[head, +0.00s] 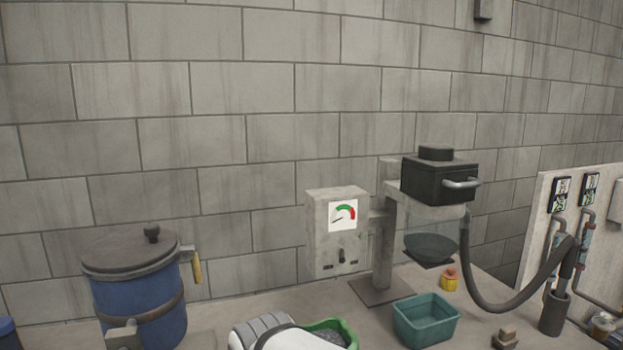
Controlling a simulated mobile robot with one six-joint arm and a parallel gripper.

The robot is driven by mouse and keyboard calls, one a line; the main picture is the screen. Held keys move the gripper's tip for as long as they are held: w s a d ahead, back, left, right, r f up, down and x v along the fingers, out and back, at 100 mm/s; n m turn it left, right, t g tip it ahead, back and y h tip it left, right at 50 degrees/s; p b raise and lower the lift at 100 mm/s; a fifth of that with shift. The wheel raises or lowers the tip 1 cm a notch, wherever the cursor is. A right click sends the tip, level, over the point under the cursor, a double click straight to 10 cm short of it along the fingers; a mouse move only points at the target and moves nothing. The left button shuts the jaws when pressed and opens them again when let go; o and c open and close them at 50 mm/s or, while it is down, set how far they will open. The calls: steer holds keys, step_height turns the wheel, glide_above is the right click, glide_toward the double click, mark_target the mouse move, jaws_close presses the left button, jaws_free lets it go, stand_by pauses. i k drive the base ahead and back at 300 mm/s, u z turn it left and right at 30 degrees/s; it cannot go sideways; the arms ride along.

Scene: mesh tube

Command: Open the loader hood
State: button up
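The loader hood appears to be the black box (439,181) with a round cap on top, set on a grey stand at right of centre. A pale bar handle (461,184) sticks out from its front right side. The hood looks closed. Below it hangs a clear chamber with a dark funnel-shaped bowl (431,246). A white and grey part of my arm shows at the bottom edge, well below and left of the hood. My gripper's fingers are not in view.
A grey gauge box (336,232) stands left of the hood. A dark hose (510,305) curves away to the right. A teal bin (426,321) and a green-rimmed tray (335,330) sit below. A blue lidded drum (138,290) stands at left. A block wall closes the back.

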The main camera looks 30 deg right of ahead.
mark_target(434, 177)
steer(key=u, duration=0.45)
steer(key=k, duration=2.05)
steer(key=z, duration=0.95)
steer(key=i, duration=1.8)
steer(key=z, duration=0.05)
